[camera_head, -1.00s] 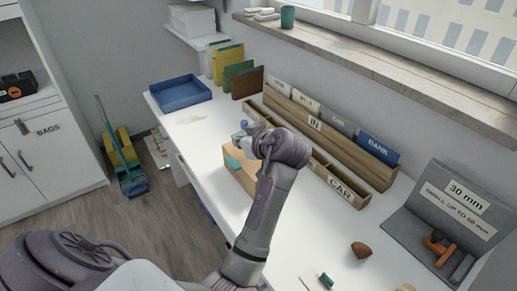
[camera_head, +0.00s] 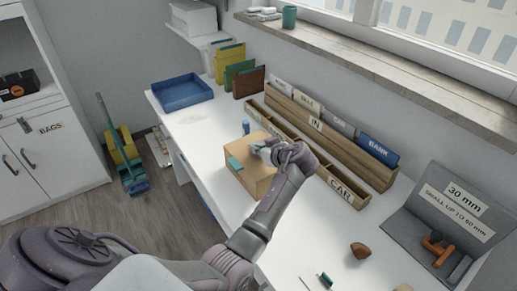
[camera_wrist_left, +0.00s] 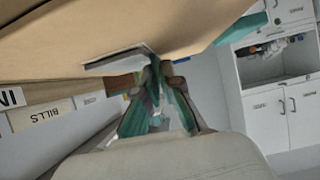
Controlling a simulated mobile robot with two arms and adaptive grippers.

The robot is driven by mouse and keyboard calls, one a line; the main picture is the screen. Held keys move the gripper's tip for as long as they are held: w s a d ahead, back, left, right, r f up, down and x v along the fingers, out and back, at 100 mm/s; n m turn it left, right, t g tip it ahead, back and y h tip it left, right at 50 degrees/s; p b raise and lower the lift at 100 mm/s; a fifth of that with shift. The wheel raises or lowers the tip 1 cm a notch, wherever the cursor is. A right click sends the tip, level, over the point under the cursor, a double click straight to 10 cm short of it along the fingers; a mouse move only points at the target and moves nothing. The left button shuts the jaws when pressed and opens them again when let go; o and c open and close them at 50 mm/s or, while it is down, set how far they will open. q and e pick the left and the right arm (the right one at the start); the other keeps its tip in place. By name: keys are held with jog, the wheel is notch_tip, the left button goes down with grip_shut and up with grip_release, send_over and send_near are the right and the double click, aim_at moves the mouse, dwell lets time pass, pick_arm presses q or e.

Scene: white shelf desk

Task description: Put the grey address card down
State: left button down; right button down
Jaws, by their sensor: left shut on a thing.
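My left gripper (camera_head: 262,147) is over the top of the tan cardboard box (camera_head: 262,179) on the white desk. It is shut on the grey address card (camera_wrist_left: 116,60). In the left wrist view the thin, pale grey card sticks out from the fingertips (camera_wrist_left: 157,80), close against the box face (camera_wrist_left: 190,25). I cannot tell whether card and box touch. In the head view the card is mostly hidden by the gripper. My right gripper is not in view.
A long wooden sorter (camera_head: 331,137) marked IN holds several cards behind a lower rack marked CAR (camera_head: 341,189). A teal piece (camera_head: 235,164) sits on the box edge. A small blue object (camera_head: 246,128) stands behind the box. A blue tray (camera_head: 182,93) is at the far left; desk between is clear.

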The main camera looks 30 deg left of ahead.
pick_arm(q)
jog(key=shift+f, duration=0.15)
jog(key=c, duration=1.4)
grip_release()
jog(key=shift+o, duration=0.4)
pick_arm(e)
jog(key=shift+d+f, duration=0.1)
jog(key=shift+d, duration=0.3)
